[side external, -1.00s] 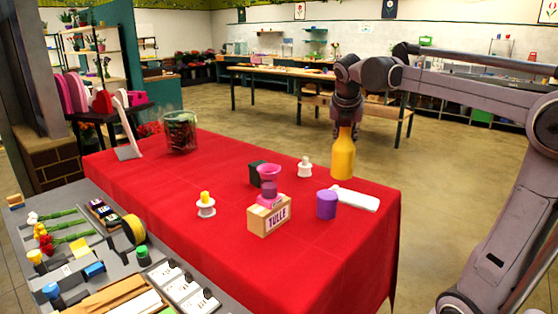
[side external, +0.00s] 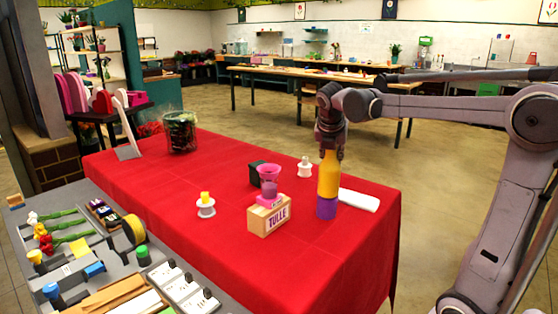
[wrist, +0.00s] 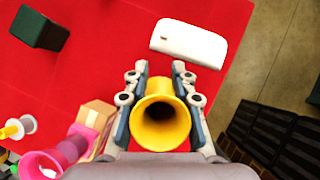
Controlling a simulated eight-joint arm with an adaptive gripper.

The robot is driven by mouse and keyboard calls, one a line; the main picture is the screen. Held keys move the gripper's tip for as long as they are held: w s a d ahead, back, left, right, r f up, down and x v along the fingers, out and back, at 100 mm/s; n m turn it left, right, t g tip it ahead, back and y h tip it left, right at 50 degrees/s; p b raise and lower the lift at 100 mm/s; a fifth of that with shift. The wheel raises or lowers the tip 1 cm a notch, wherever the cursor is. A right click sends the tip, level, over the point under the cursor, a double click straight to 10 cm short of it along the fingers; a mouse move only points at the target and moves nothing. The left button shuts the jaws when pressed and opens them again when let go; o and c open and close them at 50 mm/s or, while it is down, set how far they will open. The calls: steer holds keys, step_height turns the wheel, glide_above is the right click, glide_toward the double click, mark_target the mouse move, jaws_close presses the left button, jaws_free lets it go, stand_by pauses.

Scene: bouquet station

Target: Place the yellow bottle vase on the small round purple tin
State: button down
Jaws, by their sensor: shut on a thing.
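The yellow bottle vase (side external: 328,175) is upright in my gripper (side external: 329,152), which is shut on its neck. In the side view the vase's base meets the top of the small round purple tin (side external: 327,208); whether it touches or hovers just above I cannot tell. The tin stands on the red-covered table. In the wrist view I look down into the open mouth of the vase (wrist: 160,121) between the two fingers (wrist: 160,98). The vase hides the tin there.
Left of the tin, a tulle box (side external: 269,216) carries pink pieces. A white flat object (side external: 359,200) lies close to the right. A dark green block (side external: 257,172) and white spools stand nearby.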

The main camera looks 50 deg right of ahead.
steer(key=c, duration=1.1)
jaws_free()
steer(key=shift+f, duration=0.1)
steer(key=v, duration=1.2)
steer(key=s+a+f+m+t+y, duration=0.1)
steer(key=s+a+f+m+y, duration=0.1)
steer(key=a+f+m, duration=0.4)
steer(key=s+a+f+m+t+y, duration=0.2)
steer(key=a+f+m, duration=0.4)
steer(key=m, duration=0.3)
steer(key=s+a+f+m+t+y, duration=0.1)
steer(key=s+a+f+m+y, duration=0.1)
steer(key=a+f+m, duration=0.5)
steer(key=shift+s+f+t, duration=0.2)
steer(key=shift+s, duration=0.25)
steer(key=shift+s+f+t, duration=0.2)
steer(key=shift+s, duration=0.25)
